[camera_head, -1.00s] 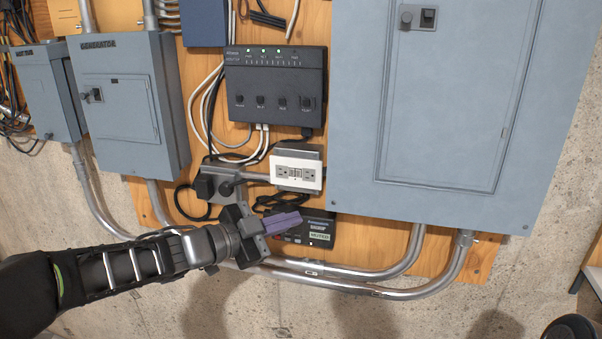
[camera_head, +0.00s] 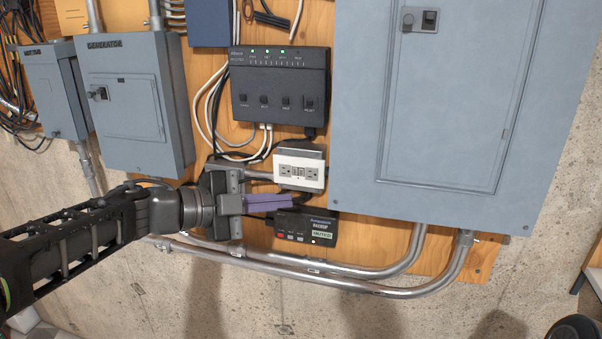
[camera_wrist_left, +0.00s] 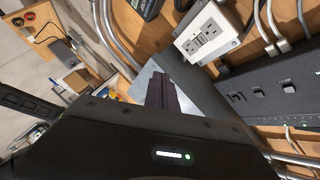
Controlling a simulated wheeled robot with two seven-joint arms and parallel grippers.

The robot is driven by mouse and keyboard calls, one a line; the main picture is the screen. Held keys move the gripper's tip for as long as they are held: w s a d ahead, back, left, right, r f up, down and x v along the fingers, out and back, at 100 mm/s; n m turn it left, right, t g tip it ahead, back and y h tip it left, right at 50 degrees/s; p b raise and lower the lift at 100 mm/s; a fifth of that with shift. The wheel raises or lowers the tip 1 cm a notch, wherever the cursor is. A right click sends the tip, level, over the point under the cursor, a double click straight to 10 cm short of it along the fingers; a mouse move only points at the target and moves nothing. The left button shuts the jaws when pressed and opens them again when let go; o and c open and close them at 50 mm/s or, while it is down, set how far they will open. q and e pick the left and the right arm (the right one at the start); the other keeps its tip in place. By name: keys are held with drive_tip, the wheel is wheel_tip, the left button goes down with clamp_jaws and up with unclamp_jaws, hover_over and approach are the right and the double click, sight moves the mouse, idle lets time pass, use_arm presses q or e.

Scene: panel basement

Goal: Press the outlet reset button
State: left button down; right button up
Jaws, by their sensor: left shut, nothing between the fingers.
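The white outlet (camera_head: 299,169) is mounted on the wooden panel below the black network box, with its small test and reset buttons between two sockets. It also shows in the left wrist view (camera_wrist_left: 206,34), to the upper right of the fingers. My left gripper (camera_head: 289,201) is shut and empty, its purple fingers pointing right just below the outlet in the head view. In the left wrist view the closed fingers (camera_wrist_left: 163,92) point up the picture, apart from the outlet face as far as I can tell. My right gripper is not in view.
A black backup box (camera_head: 307,226) with small buttons sits right below my fingers. The black network box (camera_head: 278,88) is above the outlet. A large grey panel (camera_head: 440,110) stands to the right, a generator box (camera_head: 134,105) to the left. Metal conduits (camera_head: 300,271) run below.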

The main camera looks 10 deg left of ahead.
sight(301, 172)
use_arm(q)
drive_tip(key=shift+w+d+p, duration=0.15)
drive_tip(key=shift+w+p, duration=0.25)
drive_tip(key=shift+w, duration=1.65)
drive_tip(key=shift+w+d+p, duration=0.1)
drive_tip(key=shift+w+p, duration=0.25)
drive_tip(key=shift+w, duration=1.65)
drive_tip(key=shift+w+p, duration=0.25)
drive_tip(key=shift+p, duration=0.2)
drive_tip(key=shift+w, duration=0.15)
drive_tip(key=shift+w+p, duration=0.35)
drive_tip(key=shift+p, duration=0.05)
drive_tip(key=shift+s, duration=0.8)
